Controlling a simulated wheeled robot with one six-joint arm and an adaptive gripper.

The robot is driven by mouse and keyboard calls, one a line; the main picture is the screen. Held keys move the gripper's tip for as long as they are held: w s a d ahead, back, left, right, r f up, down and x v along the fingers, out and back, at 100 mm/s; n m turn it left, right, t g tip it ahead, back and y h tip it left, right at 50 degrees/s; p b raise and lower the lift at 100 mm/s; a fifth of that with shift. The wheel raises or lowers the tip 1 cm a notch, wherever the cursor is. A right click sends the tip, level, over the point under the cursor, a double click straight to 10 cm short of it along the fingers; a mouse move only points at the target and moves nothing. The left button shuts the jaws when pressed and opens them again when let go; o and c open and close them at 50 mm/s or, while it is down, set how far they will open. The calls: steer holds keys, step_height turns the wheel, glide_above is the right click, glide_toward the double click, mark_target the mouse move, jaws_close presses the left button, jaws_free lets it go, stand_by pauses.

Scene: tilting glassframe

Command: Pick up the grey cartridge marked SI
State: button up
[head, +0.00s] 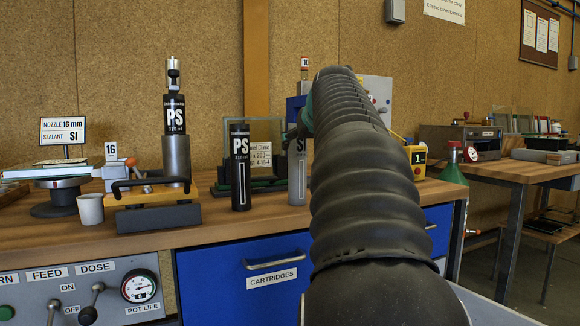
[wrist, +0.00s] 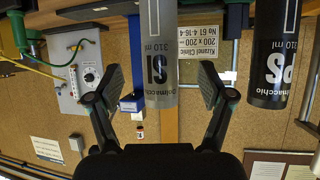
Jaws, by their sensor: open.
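The grey cartridge marked SI (head: 297,175) stands upright on the bench, partly hidden by my arm in the head view. In the wrist view, which is upside down, the grey cartridge (wrist: 158,50) is between the two spread fingers of my gripper (wrist: 160,82). There is a gap on both sides, and neither finger appears to touch it. My gripper is open and empty. In the head view the gripper is mostly hidden behind my arm.
A black PS cartridge (head: 240,185) stands left of the grey one; it also shows in the wrist view (wrist: 274,60). Another PS cartridge (head: 175,115) sits in a metal fixture further left. A glass pane with a label (head: 262,135) stands behind. A white cup (head: 90,209) is far left.

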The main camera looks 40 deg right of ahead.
mark_target(300, 152)
steer(key=x, duration=0.8)
steer(key=shift+f, duration=0.1)
jaws_close()
